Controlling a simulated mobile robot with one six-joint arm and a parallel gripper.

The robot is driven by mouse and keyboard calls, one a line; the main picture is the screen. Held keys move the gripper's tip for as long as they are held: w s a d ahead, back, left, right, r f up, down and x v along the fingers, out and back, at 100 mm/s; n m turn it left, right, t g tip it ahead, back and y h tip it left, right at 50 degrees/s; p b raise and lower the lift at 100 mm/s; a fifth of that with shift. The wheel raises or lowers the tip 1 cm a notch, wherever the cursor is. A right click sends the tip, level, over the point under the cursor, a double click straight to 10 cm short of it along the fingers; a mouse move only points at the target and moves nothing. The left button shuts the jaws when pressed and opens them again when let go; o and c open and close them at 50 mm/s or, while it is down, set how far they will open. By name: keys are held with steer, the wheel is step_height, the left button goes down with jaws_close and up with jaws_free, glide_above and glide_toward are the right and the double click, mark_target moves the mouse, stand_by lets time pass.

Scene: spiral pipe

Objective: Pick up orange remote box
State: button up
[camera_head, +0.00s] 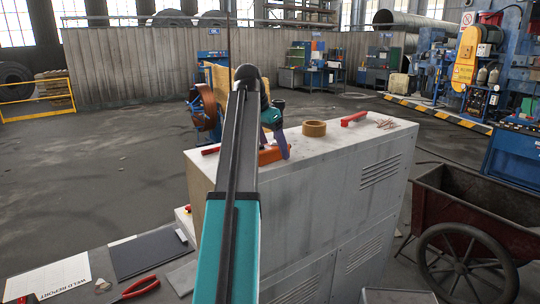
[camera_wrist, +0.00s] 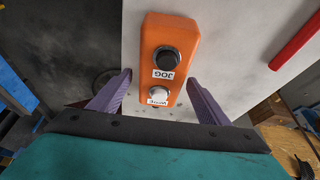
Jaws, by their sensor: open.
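The orange remote box (camera_wrist: 184,44) lies on top of the grey cabinet (camera_wrist: 235,45), seen in the wrist view. It has a black knob labelled JOG and a white button with a second label. My gripper (camera_wrist: 160,82) is open, with one purple finger on each side of the lower end of the box. I cannot tell whether either finger touches it. In the head view the orange box (camera_head: 271,154) is partly hidden behind my arm, and my gripper (camera_head: 281,143) is at the cabinet top by it.
A red bar (camera_wrist: 297,40) lies right of the box in the wrist view. In the head view, a tan ring (camera_head: 314,128), a red handle-like piece (camera_head: 353,118) and thin rods (camera_head: 385,123) lie on the cabinet. A dark cart (camera_head: 480,200) stands right of it.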

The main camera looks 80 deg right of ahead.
mark_target(274, 142)
steer(key=shift+c, duration=0.2)
steer(key=c, duration=1.4)
steer(key=shift+o, duration=0.2)
steer(key=shift+r, duration=0.1)
steer(key=shift+r+p, duration=2.5)
steer(key=shift+r, duration=2.45)
